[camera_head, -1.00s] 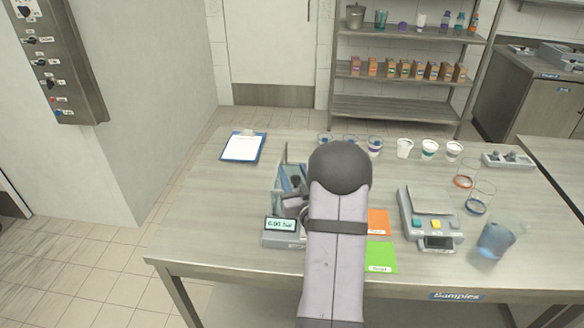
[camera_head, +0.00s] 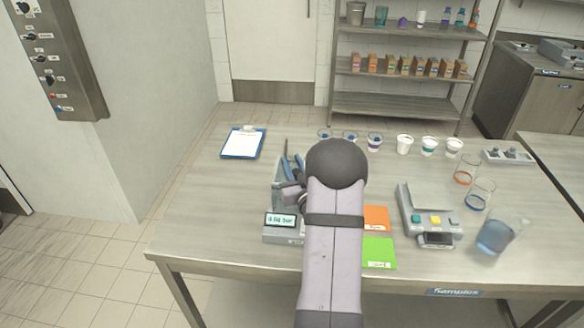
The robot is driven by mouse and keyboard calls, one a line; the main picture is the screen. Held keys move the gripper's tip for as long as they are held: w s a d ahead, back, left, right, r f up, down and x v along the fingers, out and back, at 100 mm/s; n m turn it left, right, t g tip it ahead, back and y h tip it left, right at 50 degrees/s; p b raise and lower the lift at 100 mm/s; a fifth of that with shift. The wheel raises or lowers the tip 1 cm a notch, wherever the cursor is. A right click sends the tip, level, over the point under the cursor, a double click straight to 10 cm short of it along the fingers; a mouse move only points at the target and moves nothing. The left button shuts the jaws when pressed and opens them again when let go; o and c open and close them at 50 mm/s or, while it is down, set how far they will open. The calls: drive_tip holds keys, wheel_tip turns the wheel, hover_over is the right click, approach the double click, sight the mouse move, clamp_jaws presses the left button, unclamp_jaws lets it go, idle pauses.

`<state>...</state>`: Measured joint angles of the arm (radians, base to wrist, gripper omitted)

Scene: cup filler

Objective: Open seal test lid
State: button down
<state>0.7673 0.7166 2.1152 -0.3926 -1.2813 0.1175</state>
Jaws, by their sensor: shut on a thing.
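The seal tester (camera_head: 284,233) stands at the front left of the table, with a lit display on its front. Its raised, bluish, see-through lid (camera_head: 277,194) stands tilted up behind the display. My gripper (camera_head: 291,167) is at the lid's upper part and shut on it. My own arm hides the right side of the tester and part of the gripper, so the exact grip is hard to see.
An orange card (camera_head: 376,217) and a green card (camera_head: 379,252) lie right of my arm. A scale (camera_head: 430,215), a blue-filled pitcher (camera_head: 493,237) and glass cups stand farther right. A clipboard (camera_head: 243,143) lies at the back left. The left tabletop is clear.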

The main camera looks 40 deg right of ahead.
sight(294, 165)
drive_tip(key=shift+w+d+b, duration=0.4)
drive_tip(key=shift+w+d, duration=0.6)
drive_tip(key=shift+d, duration=0.05)
drive_tip(key=c, duration=1.5)
unclamp_jaws()
drive_tip(key=shift+r+b, duration=0.8)
drive_tip(key=shift+r, duration=4.2)
drive_tip(key=shift+o, duration=0.2)
